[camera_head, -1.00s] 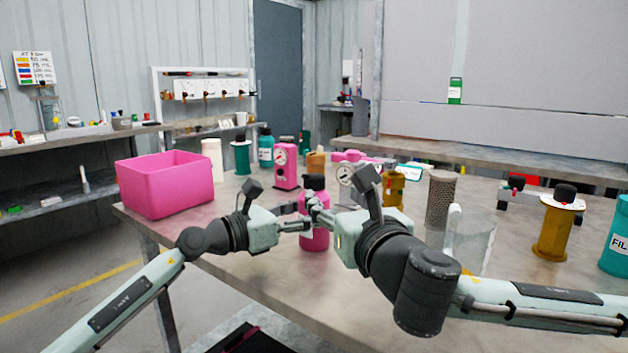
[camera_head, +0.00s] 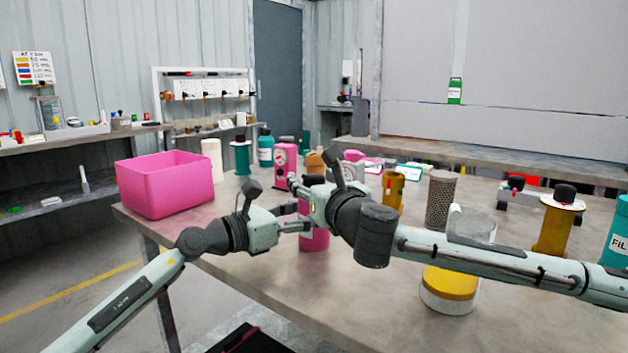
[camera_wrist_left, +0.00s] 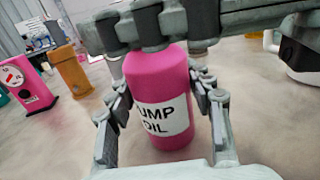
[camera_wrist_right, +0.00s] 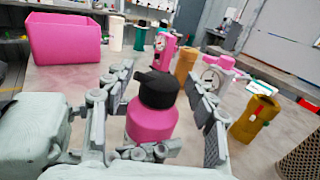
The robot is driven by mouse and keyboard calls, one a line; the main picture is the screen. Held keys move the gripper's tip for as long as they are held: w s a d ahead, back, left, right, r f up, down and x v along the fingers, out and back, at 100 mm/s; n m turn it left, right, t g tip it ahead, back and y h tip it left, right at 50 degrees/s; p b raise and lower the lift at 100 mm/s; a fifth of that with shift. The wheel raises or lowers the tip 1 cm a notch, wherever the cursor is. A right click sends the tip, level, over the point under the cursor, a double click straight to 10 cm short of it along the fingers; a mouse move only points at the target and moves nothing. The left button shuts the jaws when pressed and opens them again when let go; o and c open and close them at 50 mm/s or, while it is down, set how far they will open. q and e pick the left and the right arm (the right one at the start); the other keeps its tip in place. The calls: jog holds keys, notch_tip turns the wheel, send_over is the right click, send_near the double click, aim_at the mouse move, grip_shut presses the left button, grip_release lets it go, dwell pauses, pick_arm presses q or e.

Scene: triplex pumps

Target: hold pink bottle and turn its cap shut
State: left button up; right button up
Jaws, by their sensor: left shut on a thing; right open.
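The pink bottle (camera_head: 314,238) stands upright near the front of the table. In the left wrist view its body (camera_wrist_left: 158,84) bears a white label reading "UMP OIL", and my left gripper (camera_wrist_left: 160,105) is shut on it from both sides. The left gripper (camera_head: 298,218) comes in from the left in the head view. The black cap (camera_wrist_right: 158,90) sits on top of the bottle in the right wrist view. My right gripper (camera_wrist_right: 165,85) is open, with its fingers on either side of the cap and apart from it. In the head view the right gripper (camera_head: 303,187) hides the cap.
A pink bin (camera_head: 165,185) stands at the table's left.

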jog(key=shift+c, duration=0.4)
jog(key=c, duration=1.1)
jog(key=shift+h, duration=0.3)
jog(key=m+h, duration=0.3)
jog(key=h, duration=0.1)
jog(key=shift+a+t+h, duration=0.1)
jog(key=shift+t+h, duration=0.2)
jog(key=shift+t, duration=0.1)
jog(key=shift+w+m+h, duration=0.1)
jog(key=shift+m+h, duration=1.2)
jog(key=shift+h, duration=0.5)
jog(key=shift+d+h, duration=0.2)
jog(key=shift+h, duration=0.1)
